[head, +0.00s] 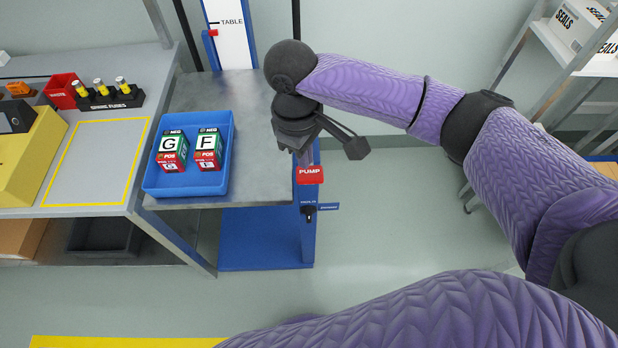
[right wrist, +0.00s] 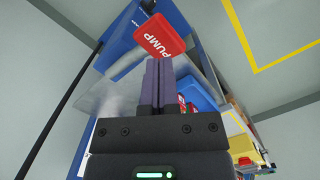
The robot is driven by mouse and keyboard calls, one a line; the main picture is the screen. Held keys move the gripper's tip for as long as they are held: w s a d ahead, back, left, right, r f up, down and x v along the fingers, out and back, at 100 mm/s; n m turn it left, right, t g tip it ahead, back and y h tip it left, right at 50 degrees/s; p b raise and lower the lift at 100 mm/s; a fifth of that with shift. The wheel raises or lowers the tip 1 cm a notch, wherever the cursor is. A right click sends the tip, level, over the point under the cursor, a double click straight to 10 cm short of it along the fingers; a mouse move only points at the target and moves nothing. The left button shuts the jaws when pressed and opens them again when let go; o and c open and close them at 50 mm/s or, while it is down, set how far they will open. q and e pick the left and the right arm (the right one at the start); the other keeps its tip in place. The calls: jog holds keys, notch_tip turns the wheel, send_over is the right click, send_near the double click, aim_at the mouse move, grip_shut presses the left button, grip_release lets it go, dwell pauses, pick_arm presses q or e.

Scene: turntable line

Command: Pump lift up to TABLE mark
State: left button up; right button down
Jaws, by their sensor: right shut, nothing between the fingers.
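The lift has a grey platform (head: 262,120) and a blue base (head: 262,240). Its white scale (head: 230,45) carries a TABLE mark (head: 231,22). A red pointer (head: 210,33) on the scale sits a little below that mark's line. The red PUMP pad (head: 310,175) is at the lift's right side; it shows large in the right wrist view (right wrist: 150,42). My right gripper (head: 307,157) is shut and empty, its fingertips (right wrist: 158,66) at the pad's edge. I cannot tell whether they touch. My left gripper is out of view.
A blue tray (head: 186,190) with boxes G (head: 171,148) and F (head: 208,148) stands on the platform. A small black knob (head: 309,212) sits below the pad.

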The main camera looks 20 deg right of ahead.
jog(key=shift+f+b, duration=0.6)
jog(key=shift+f, duration=0.15)
